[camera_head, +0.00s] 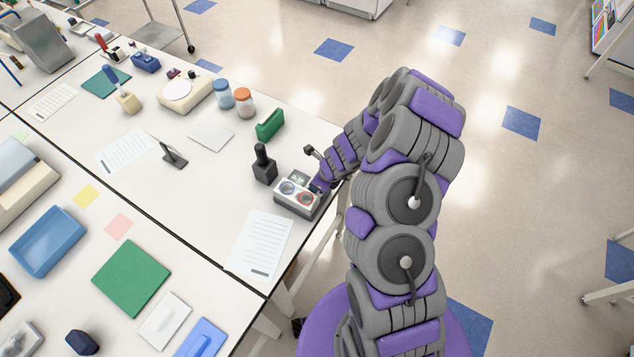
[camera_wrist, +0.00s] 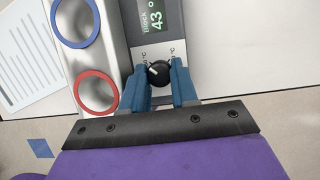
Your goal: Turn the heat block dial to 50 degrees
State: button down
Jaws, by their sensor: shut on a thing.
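The heat block (camera_head: 296,198) is a small light-grey unit near the table's right edge. In the wrist view its body (camera_wrist: 120,30) shows a blue-ringed well and a red-ringed well at the left. Its dark display (camera_wrist: 157,18) reads "Block 43" degrees. The black dial (camera_wrist: 158,72) has a white pointer mark tilted toward the upper left. My gripper (camera_wrist: 160,84) is shut on the dial, with one blue finger on each side of it. In the head view my gripper (camera_head: 318,187) reaches the block's right side, and its fingers are mostly hidden.
A black upright device (camera_head: 264,165) stands just behind the block, and a green holder (camera_head: 270,125) lies farther back. A printed sheet (camera_head: 260,245) lies in front of the block. The table edge runs close to its right, with open floor beyond.

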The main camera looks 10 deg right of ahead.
jog(key=shift+w+r, duration=0.1)
dwell(0.4)
jog(key=c, duration=0.9)
grip_release()
jog(key=shift+w, duration=0.1)
jog(key=shift+o, duration=0.2)
jog(key=p+v, duration=0.5)
jog(key=v, duration=0.2)
jog(key=shift+d+r+p, duration=0.3)
jog(key=shift+d, duration=0.05)
jog(key=shift+a, duration=0.2)
jog(key=shift+a, duration=0.1)
